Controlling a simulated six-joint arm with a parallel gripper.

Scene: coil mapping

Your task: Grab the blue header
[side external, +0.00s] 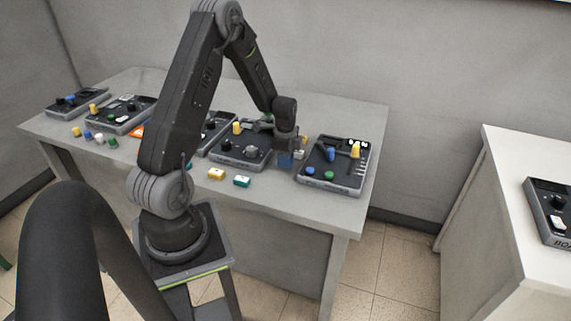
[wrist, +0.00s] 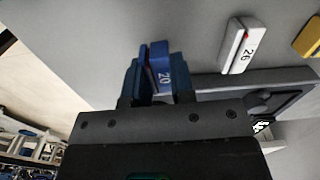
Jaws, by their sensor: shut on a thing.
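The blue header (wrist: 160,68), marked 20, sits between the two fingers of my gripper (wrist: 155,85) in the wrist view. My gripper is shut on it. In the side view my gripper (side external: 286,152) is at the right part of the table, in the gap between two black panels, with the blue header (side external: 285,160) low at its fingertips. I cannot tell whether the header touches the table.
A white header (wrist: 239,45) marked 26 lies close to the right of my gripper. A panel with knobs (side external: 333,167) stands on its right, another panel (side external: 238,155) on its left.

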